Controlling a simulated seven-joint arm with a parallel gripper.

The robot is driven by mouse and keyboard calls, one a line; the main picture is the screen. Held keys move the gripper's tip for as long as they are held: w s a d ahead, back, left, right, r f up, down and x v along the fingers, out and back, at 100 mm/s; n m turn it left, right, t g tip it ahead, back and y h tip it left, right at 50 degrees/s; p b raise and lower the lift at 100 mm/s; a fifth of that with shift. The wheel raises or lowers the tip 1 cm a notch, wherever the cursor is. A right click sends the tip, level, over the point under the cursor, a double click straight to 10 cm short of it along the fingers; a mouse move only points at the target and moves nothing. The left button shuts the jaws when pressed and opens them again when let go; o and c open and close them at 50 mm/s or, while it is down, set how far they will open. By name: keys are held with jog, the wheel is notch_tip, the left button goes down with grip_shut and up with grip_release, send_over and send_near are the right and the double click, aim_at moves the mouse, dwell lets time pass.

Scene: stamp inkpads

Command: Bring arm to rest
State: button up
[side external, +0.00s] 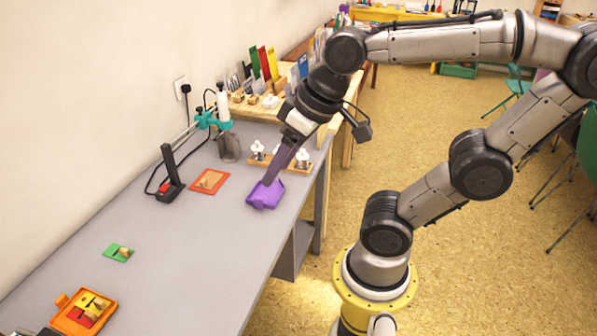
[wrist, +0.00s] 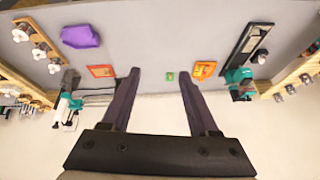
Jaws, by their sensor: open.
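My gripper (side external: 270,181) is open and empty, its long dark fingers pointing down. In the side view its tips overlap a purple case (side external: 262,198) on the grey table. In the wrist view my gripper (wrist: 160,73) has nothing between its fingers, and the purple case (wrist: 80,37) lies apart, up and to the left. A red-edged pad (side external: 208,181) with a tan piece lies left of the purple case. A green pad (side external: 118,253) lies nearer the front. An open orange case (side external: 66,322) with yellow and red inside sits at the table's front left.
A wooden rack with several silver-topped items (side external: 297,163) stands behind the purple case. A black upright device (side external: 170,178) and a teal-clamped stand (side external: 205,120) stand along the wall side. The grey table (side external: 190,240) is bare between the pads and its right edge.

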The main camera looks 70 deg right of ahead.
jog(key=shift+s+d+f+n, duration=0.2)
jog(key=shift+s+f+n, duration=0.2)
jog(key=shift+s, duration=0.35)
jog(key=shift+s+d+f+n, duration=0.25)
jog(key=shift+s+f, duration=0.25)
jog(key=shift+s, duration=0.25)
